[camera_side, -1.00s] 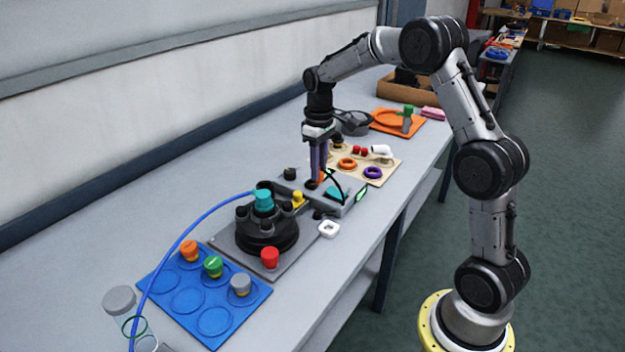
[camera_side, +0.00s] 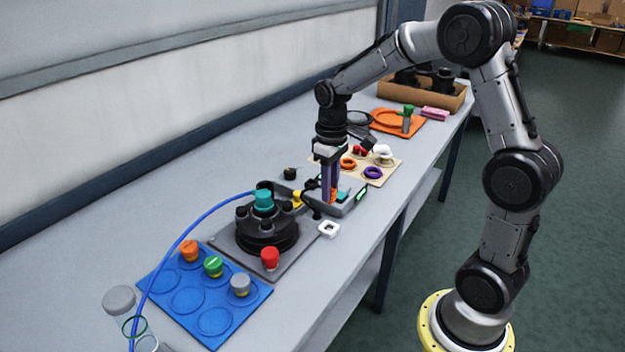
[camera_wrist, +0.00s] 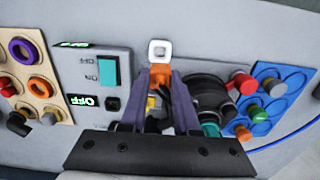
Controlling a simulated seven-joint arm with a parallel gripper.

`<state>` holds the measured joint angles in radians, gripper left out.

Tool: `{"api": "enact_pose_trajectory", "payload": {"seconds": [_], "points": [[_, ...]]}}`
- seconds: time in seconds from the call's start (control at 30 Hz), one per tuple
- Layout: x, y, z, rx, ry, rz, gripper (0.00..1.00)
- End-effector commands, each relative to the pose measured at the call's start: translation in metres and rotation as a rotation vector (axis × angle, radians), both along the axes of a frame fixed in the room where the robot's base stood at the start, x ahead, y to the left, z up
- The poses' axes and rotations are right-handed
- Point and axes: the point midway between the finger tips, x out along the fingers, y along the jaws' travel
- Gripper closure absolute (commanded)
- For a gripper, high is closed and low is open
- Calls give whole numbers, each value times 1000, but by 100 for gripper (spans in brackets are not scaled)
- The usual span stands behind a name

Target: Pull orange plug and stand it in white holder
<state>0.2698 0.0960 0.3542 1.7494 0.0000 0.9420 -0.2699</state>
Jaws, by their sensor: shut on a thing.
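My gripper (camera_side: 329,193) points down over the front of the grey switch unit (camera_side: 352,205). It is shut on the orange plug (camera_wrist: 160,74), which shows between the purple fingertips in the wrist view. In the side view only a bit of orange shows at the fingertips, and I cannot tell how high the plug is. The white holder (camera_side: 329,229) is a small square ring on the bench, in front of the switch unit. In the wrist view the white holder (camera_wrist: 159,51) appears just beyond the plug, apparently empty.
The black round pump (camera_side: 267,236) with a teal top stands to the left. A red knob (camera_side: 270,258) is near it. A blue tray (camera_side: 186,312) with several caps lies further left. A beige board (camera_side: 382,163) with rings is behind.

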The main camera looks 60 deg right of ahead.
Motion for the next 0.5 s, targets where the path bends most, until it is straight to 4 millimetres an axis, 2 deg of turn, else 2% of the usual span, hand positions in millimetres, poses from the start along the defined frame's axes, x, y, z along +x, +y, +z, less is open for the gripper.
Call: {"api": "enact_pose_trajectory", "payload": {"seconds": [0.2, 0.5], "points": [[0, 0, -2, 0, 1, 0, 100], [0, 0, -22, 0, 1, 0, 100]]}}
